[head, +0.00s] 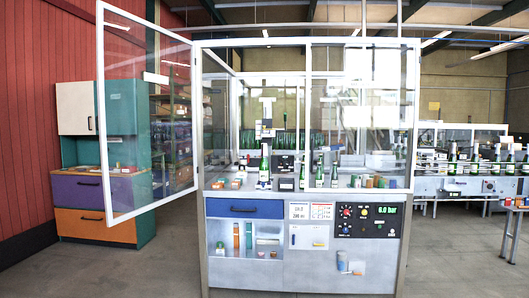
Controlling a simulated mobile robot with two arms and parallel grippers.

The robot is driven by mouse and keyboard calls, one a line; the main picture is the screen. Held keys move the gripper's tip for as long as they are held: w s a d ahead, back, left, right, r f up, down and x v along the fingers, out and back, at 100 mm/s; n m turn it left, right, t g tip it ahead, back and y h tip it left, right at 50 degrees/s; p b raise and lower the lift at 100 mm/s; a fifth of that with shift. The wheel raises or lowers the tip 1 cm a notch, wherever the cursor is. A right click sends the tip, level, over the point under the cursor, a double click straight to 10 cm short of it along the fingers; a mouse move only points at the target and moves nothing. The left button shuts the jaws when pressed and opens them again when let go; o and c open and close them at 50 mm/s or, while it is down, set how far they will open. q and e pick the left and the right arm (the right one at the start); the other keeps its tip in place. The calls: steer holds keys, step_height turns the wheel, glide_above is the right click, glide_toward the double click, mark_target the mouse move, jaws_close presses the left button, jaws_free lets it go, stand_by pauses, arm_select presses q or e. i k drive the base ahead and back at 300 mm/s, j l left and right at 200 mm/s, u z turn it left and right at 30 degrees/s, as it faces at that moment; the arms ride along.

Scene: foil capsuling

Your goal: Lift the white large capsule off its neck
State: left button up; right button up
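Several green bottles stand upright inside the glass-walled capsuling machine (305,275). One bottle (264,168) stands under the machine's grey and black head (265,131). Another bottle (319,175) and one beside it (335,174) stand to the right on the machine's deck. The bottle necks are small from here, and I cannot tell which one bears the white large capsule. Neither of my grippers is in view.
The machine's framed glass door (103,120) stands swung open to the left. Small coloured boxes (375,181) sit on the deck. A cabinet (97,191) stands at left, a bottle conveyor (465,185) at right. The floor in front (150,275) is clear.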

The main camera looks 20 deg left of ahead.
mark_target(263, 152)
steer(key=i+j+u, duration=0.25)
steer(key=i, duration=0.15)
steer(key=i+u, duration=0.2)
steer(key=i, duration=0.25)
steer(key=i+j+u, duration=0.1)
steer(key=i+u, duration=0.2)
steer(key=i, duration=2)
